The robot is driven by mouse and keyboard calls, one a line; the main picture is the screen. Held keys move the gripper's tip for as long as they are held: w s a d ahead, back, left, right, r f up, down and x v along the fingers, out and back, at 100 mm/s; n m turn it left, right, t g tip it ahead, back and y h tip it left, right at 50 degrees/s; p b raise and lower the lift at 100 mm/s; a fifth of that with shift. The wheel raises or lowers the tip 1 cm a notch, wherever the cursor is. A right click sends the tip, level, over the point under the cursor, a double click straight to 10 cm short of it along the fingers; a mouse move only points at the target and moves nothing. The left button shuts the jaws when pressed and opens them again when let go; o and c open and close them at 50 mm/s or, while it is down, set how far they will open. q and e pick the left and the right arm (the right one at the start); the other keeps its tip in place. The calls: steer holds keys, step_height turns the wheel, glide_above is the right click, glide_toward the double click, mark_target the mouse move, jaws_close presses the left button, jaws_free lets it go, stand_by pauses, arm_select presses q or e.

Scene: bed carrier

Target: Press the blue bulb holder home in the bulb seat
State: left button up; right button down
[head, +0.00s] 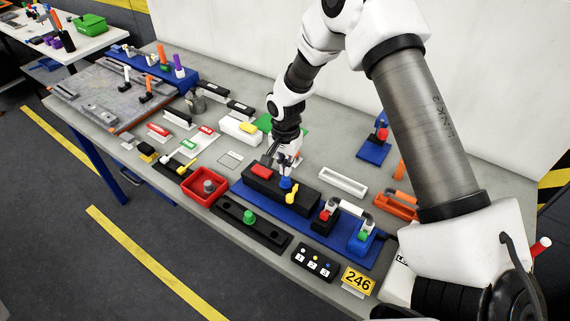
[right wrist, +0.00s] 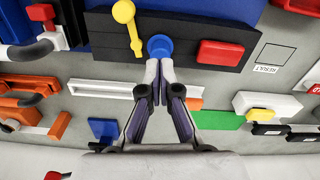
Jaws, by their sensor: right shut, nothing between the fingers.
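The blue bulb holder (head: 286,183) stands in the black block (head: 306,198) on a long blue base. It shows as a round blue cap in the right wrist view (right wrist: 160,45). The bulb seat under it is hidden, so I cannot tell how deep the holder sits. My right gripper (head: 285,171) is above the block, right at the blue holder. In the right wrist view its fingertips (right wrist: 160,68) are shut together, empty, at the edge of the blue cap. I cannot tell whether they touch it. My left gripper is not in view.
On the same block are a yellow lever (head: 292,197) and a red part (head: 262,172). A red bin (head: 187,188) and a black strip with a green knob (head: 249,217) lie in front. A white tray (head: 343,181) lies behind. Clamp-like fixtures (head: 325,214) stand to the right.

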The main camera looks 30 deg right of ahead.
mark_target(286, 182)
steer(key=shift+s+f, duration=0.2)
steer(key=shift+f, duration=0.5)
steer(key=shift+d+f+b, duration=0.1)
steer(key=shift+b, duration=0.2)
steer(key=shift+w+f, duration=0.1)
steer(key=shift+w, duration=0.3)
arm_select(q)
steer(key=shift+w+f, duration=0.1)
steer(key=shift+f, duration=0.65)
arm_select(e)
steer(key=shift+s, duration=0.1)
steer(key=shift+s, duration=0.2)
steer(key=shift+f, duration=0.15)
